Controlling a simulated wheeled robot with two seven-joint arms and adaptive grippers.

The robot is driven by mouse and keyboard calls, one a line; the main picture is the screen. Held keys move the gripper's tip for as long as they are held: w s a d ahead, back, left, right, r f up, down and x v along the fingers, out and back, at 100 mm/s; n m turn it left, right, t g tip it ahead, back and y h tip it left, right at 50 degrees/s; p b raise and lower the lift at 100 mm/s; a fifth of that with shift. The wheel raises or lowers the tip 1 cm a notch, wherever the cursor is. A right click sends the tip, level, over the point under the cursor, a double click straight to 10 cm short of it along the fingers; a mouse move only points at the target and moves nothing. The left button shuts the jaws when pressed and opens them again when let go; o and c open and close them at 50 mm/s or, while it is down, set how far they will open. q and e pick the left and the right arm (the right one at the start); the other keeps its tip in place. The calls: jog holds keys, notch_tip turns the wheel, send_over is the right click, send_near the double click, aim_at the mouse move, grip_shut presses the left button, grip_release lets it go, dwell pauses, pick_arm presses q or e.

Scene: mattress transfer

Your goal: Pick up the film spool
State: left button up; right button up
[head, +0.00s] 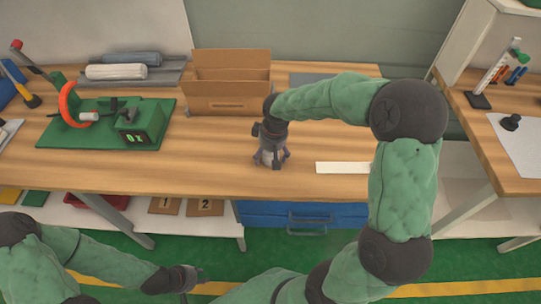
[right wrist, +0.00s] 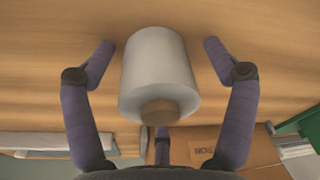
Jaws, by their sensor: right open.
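The film spool (right wrist: 158,65) is a whitish roll with a brown core. In the right wrist view it lies between the spread fingers of my right gripper (right wrist: 158,58), with its core end facing the camera. The gripper is open, with a visible gap on each side of the roll. In the head view my right gripper (head: 271,159) is low over the wooden table, and its fingers hide most of the spool. My left gripper (head: 187,279) hangs in front of the table at the bottom, away from the spool; its finger opening is unclear.
A cardboard box (head: 226,95) stands just behind the right gripper. A green device on a mat (head: 70,133) sits to the left, and grey and white rolls (head: 117,72) lie behind it. A white strip (head: 343,168) lies to the right. Bare table lies between mat and gripper.

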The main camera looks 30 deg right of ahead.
jog(key=shift+r, duration=0.1)
jog(key=c, duration=1.4)
jog(key=shift+o, duration=0.2)
